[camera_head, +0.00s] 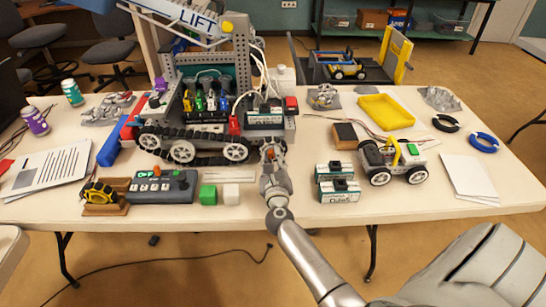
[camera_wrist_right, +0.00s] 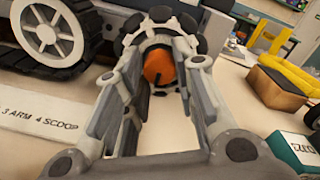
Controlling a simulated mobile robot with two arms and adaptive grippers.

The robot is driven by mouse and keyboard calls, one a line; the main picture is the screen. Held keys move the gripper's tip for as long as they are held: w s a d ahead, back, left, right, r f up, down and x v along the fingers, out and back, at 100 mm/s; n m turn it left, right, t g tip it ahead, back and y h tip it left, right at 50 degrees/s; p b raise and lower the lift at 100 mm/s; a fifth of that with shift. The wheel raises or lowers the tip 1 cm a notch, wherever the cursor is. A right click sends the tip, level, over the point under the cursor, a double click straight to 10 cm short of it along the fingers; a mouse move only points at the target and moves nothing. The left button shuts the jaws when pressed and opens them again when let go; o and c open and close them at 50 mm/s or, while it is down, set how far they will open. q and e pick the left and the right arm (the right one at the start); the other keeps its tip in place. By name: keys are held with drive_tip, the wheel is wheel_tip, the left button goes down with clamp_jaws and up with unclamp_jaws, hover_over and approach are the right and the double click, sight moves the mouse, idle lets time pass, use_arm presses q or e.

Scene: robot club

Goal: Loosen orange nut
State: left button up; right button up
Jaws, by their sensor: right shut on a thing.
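The orange nut (camera_wrist_right: 159,68) sits at the end of a dark knobbed wheel hub on the tracked robot (camera_head: 190,135). A small patch of the orange nut (camera_head: 269,153) shows in the head view, mostly covered by my gripper. My right gripper (camera_head: 268,148) reaches in from the front, to the right of the near track. In the right wrist view its fingertips (camera_wrist_right: 162,55) are on both sides of the nut, shut on it. A dark slot or line shows on the nut's face. My left gripper is not in view.
A control box (camera_head: 165,187) with a green and a white cube stands front left. Battery boxes (camera_head: 338,188) and a small wheeled cart (camera_head: 390,160) are right of my arm. A label strip (camera_head: 229,175) lies before the track.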

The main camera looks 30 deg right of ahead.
drive_tip(key=n+p, duration=0.3)
drive_tip(key=n, duration=0.1)
drive_tip(key=shift+r+n, duration=0.15)
drive_tip(key=shift+n, duration=0.15)
drive_tip(key=n+p, duration=0.2)
drive_tip(key=n, duration=0.2)
drive_tip(key=shift+p, duration=0.4)
drive_tip(key=n+p, duration=0.2)
drive_tip(key=n, duration=0.2)
drive_tip(key=shift+n+g, duration=0.3)
drive_tip(key=shift+n, duration=0.1)
drive_tip(key=shift+n+p, duration=0.85)
drive_tip(key=shift+n, duration=1.25)
drive_tip(key=o, duration=1)
drive_tip(key=shift+o, duration=0.2)
